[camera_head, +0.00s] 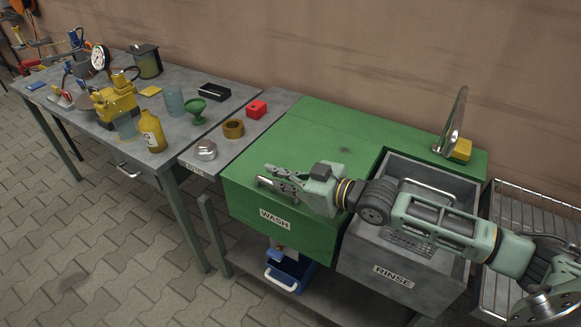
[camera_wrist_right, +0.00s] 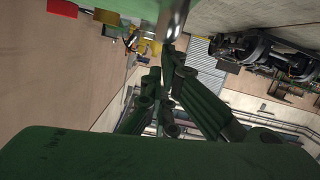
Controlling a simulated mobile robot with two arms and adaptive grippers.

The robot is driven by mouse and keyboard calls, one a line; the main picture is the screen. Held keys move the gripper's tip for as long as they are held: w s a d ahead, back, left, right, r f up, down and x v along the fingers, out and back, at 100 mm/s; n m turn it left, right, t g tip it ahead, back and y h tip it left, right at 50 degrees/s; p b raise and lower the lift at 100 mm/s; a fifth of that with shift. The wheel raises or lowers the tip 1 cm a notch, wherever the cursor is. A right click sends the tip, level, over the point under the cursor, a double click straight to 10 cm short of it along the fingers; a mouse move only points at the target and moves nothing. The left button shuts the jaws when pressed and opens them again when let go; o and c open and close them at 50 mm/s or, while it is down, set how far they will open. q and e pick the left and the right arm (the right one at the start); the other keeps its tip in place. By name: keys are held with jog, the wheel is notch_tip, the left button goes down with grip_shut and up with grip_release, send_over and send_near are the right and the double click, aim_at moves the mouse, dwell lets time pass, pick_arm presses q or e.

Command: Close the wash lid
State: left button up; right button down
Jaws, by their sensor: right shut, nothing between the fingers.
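The green wash lid (camera_head: 310,135) lies flat over the tank labelled WASH (camera_head: 274,219) in the head view, with no opening visible. A metal handle (camera_head: 263,182) shows at its front left, partly hidden by my gripper. My right gripper (camera_head: 273,174) is shut and empty, at the handle above the front part of the lid. I cannot tell whether it touches. In the right wrist view its fingers (camera_wrist_right: 167,100) come together, and a shiny metal bar (camera_wrist_right: 174,18) is close to them. My left gripper is not in view.
The open RINSE basin (camera_head: 394,277) lies right of the wash tank, under my right arm. A yellow block (camera_head: 461,149) and tap (camera_head: 452,122) stand behind it. A wire rack (camera_head: 535,205) is at the right. The bench (camera_head: 190,80) at left carries bottles, cups and tools.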

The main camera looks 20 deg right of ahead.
jog(key=s+d+r+p, duration=0.3)
jog(key=s+d+r, duration=0.2)
jog(key=s, duration=0.3)
jog(key=shift+s+r, duration=0.25)
jog(key=shift+r, duration=0.3)
